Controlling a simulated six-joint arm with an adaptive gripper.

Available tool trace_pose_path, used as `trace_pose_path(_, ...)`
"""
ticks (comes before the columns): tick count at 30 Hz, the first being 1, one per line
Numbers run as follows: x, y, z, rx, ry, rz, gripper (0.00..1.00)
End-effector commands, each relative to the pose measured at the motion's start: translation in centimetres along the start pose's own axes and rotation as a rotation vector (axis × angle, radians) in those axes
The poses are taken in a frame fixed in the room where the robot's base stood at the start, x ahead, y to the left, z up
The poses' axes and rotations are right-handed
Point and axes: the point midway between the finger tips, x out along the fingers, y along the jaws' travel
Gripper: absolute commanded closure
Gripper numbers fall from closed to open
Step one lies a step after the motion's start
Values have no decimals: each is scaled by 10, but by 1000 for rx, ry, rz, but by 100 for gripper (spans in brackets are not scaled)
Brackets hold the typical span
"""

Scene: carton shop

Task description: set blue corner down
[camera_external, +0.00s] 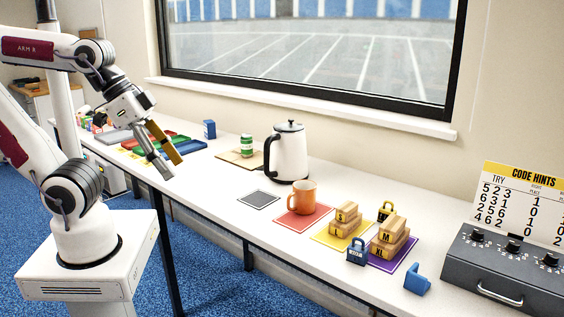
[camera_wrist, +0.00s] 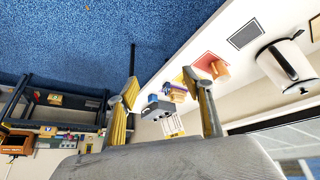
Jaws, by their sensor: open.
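The blue corner (camera_external: 417,280) is a small blue L-shaped piece. It lies on the white table (camera_external: 236,216) near the front edge, right of the purple mat and left of the dark console. My gripper (camera_external: 168,163) is open and empty, above the table's left part and far from the blue corner. In the wrist view its two fingers (camera_wrist: 165,84) are spread apart with nothing held between them.
An orange mug (camera_external: 302,197) stands on a red mat. A kettle (camera_external: 289,153) stands behind a bare grey mat (camera_external: 258,199). A dark console (camera_external: 500,264) fills the right end.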

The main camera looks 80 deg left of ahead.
Motion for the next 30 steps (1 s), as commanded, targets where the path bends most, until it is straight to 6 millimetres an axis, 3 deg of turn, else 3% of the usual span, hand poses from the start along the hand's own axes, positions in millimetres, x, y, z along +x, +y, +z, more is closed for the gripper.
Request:
trace_pose_path(3, -2, -6, 15, -4, -21, -19, 49)
trace_pose_path(7, -2, -8, 21, -7, -31, -26, 49)
trace_pose_path(23, -2, -8, 19, -5, -30, -25, 46)
trace_pose_path(30, -1, -4, 7, 17, -38, -7, 46)
